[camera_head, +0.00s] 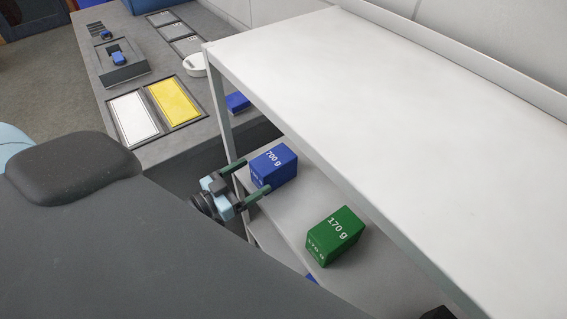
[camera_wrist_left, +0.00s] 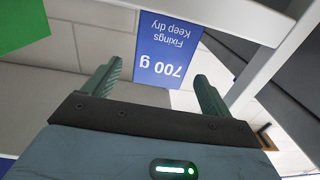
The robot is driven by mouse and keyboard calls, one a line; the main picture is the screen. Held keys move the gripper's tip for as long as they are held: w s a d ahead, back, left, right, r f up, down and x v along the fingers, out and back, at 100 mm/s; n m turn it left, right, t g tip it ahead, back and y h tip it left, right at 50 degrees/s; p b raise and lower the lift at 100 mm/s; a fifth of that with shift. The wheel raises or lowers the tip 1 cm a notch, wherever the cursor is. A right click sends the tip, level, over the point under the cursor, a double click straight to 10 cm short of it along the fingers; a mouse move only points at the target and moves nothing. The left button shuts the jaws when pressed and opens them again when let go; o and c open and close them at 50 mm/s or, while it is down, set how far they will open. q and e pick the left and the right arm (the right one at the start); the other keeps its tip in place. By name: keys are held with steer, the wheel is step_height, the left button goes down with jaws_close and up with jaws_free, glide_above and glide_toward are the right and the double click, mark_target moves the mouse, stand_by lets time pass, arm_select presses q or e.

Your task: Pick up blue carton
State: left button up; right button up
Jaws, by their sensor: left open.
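The blue carton (camera_head: 275,165), marked "700 g", stands on the lower shelf under the white top, near the shelf's left post. My left gripper (camera_head: 256,176) is open at the carton's left side, its fingertips pointing at it, one towards the back and one towards the front. In the left wrist view, the carton (camera_wrist_left: 168,48) shows upside down ahead of the open, empty left gripper (camera_wrist_left: 157,70). Its near edge appears at or just between the fingertips; I cannot tell if they touch it. My right gripper is not in view.
A green carton (camera_head: 335,236), marked "170 g", stands on the same shelf to the right. The white top (camera_head: 390,95) and its post (camera_head: 225,115) frame the shelf closely. A grey workbench (camera_head: 185,148) with white and yellow panels lies behind at left.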

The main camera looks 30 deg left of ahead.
mark_target(273, 162)
arm_select(q)
steer(key=shift+p+x, duration=0.4)
steer(key=shift+x, duration=3.35)
steer(key=shift+r, duration=0.15)
steer(key=c, duration=1.6)
steer(key=shift+r, duration=0.2)
